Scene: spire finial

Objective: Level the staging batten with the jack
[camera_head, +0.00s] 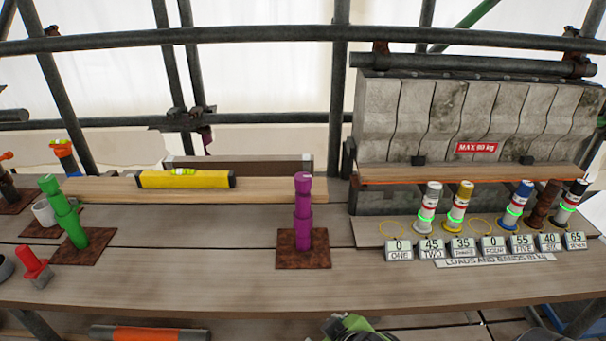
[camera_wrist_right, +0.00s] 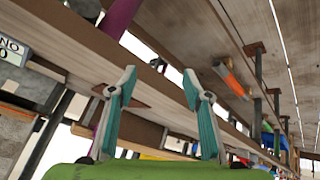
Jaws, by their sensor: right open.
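The staging batten (camera_head: 100,190) is a long pale wooden board lying across the back left of the bench. A yellow spirit level (camera_head: 185,179) with a green vial lies on it. A green jack (camera_head: 66,216), tilted, stands on another plate at left. I cannot tell which jack is meant. My right gripper (camera_wrist_right: 159,74) is open and empty in the wrist view, its teal fingers apart below the bench edge. Green parts of my right arm show at the head view's bottom edge. My left gripper is not in view.
At right, stone blocks (camera_head: 480,115) marked "MAX 80 kg" rest on a board. Several banded posts (camera_head: 457,205) and number cards (camera_head: 432,249) stand before them. The bench's front middle (camera_head: 200,285) is clear.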

